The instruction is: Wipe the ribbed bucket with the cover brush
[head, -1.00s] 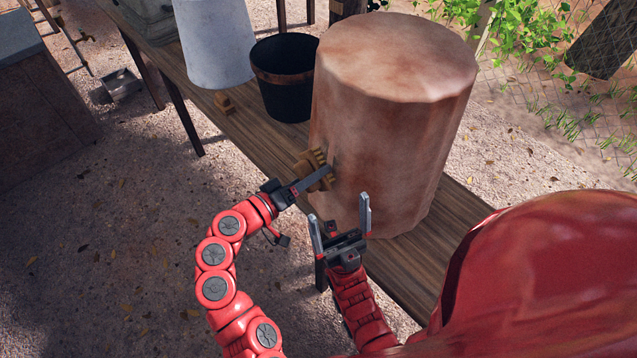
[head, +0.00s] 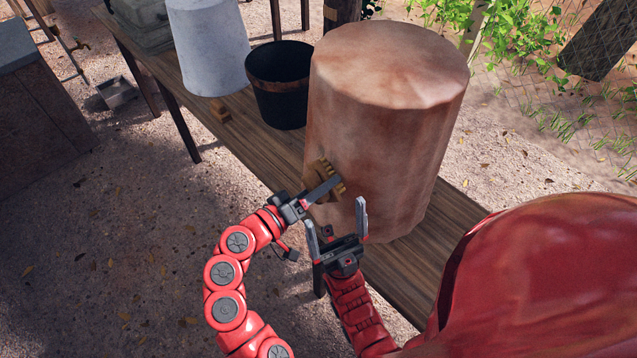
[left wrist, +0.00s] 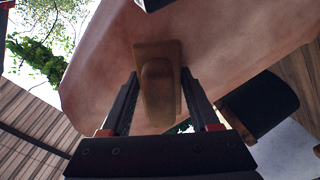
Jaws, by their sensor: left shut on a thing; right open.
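The large brown bucket with a ribbed, faceted side (head: 400,130) stands on the wooden table with a flat, closed top; it also fills much of the left wrist view (left wrist: 225,45). The wooden cover brush with its bristles (head: 324,168) is at the bucket's lower left side; its wooden back shows in the left wrist view (left wrist: 158,75). My left gripper (head: 322,191) is shut on the brush. The brush seems to meet the bucket's wall, but I cannot tell how firmly. My right gripper (head: 337,222) is open and empty, upright in front of the bucket's base.
The wooden table (head: 240,138) runs from back left to front right. A black bucket with a brown band (head: 280,95), a pale grey bucket (head: 208,50) and a small wooden block (head: 221,110) stand behind on it. Gravel ground lies open at left.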

